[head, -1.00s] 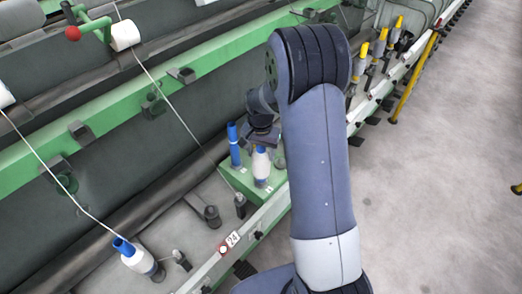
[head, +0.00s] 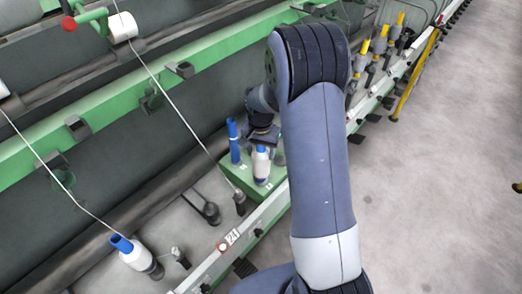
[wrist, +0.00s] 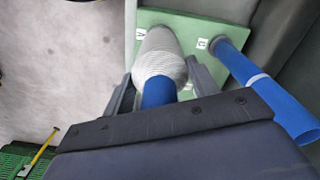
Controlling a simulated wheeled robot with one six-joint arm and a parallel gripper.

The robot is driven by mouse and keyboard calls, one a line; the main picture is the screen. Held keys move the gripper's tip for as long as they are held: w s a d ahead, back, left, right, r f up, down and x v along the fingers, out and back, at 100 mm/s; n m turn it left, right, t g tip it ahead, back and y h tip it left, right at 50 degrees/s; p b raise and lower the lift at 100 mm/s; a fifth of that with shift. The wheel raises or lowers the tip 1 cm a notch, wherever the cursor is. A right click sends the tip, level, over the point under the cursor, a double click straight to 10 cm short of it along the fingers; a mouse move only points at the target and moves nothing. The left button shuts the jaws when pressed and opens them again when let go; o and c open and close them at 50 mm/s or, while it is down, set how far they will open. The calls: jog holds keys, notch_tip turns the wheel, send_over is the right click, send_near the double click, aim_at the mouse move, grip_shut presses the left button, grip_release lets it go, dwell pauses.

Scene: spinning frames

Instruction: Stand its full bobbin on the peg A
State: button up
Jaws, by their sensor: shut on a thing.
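The full bobbin (wrist: 160,55), white yarn on a blue tube, is between the two fingers of my gripper (wrist: 162,88) in the wrist view. The gripper is shut on it. In the head view the bobbin (head: 261,167) is upright over the green block (head: 244,184), below my gripper (head: 263,136). The block (wrist: 189,18) has small white labels; one lies beside the bobbin's lower end. Peg A is not visible, and I cannot tell whether the bobbin's foot touches the block. An empty blue tube (wrist: 262,82) stands on the block beside the bobbin; it also shows in the head view (head: 234,142).
Another bobbin (head: 136,256) with yarn running to it stands at lower left by the number plate. A green rail (head: 120,124) crosses behind. Yellow-topped spindles (head: 383,38) line the frame farther off. The grey floor (head: 440,190) at right is mostly clear.

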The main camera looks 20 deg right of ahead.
jog(key=o, duration=1.6)
jog(key=shift+c, duration=0.2)
jog(key=shift+r, duration=0.1)
notch_tip(320, 180, up, 11)
jog(key=shift+f+b, duration=0.2)
jog(key=shift+b, duration=0.3)
